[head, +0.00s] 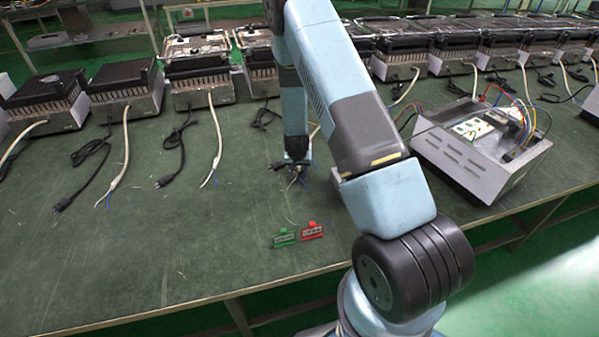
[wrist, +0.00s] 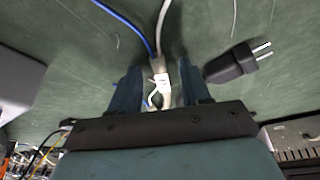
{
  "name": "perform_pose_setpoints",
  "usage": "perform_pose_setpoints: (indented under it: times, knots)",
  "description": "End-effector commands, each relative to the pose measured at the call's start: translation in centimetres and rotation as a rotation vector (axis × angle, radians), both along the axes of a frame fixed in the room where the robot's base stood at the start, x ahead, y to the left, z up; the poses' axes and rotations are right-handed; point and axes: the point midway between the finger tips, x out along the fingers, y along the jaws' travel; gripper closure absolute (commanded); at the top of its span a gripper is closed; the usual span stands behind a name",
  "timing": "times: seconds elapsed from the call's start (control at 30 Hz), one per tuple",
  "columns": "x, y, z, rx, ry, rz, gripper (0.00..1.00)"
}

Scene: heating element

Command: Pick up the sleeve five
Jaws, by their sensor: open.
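A white cable sleeve (wrist: 161,84) lies between the two dark fingers of my gripper (wrist: 160,72) in the wrist view. A blue wire (wrist: 130,24) and a whitish wire (wrist: 163,20) run out from its far end. The fingers are open, with a gap visible on both sides of the sleeve. In the head view my gripper (head: 297,164) points down close to the green table (head: 165,250), and thin wires (head: 298,181) show just below it. The sleeve itself is mostly hidden there. I cannot make out a number on it.
A black plug (wrist: 237,63) lies right of my gripper in the wrist view. An open grey box with wires (head: 482,142) stands at right. Green (head: 284,237) and red (head: 312,230) tags lie near the front edge. Heaters (head: 125,90) with cables line the back; the left front is clear.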

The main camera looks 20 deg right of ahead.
Motion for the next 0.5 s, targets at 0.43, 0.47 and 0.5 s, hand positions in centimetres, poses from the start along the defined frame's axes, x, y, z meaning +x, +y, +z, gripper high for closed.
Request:
perform_pose_setpoints:
  times: [0.43, 0.47, 0.5]
  knots:
    - [0.01, -0.01, -0.05, 0.000, 0.000, 0.000, 0.76]
    - [0.00, 0.00, -0.05, 0.000, 0.000, 0.000, 0.79]
    - [0.00, -0.01, -0.06, 0.000, 0.000, 0.000, 0.83]
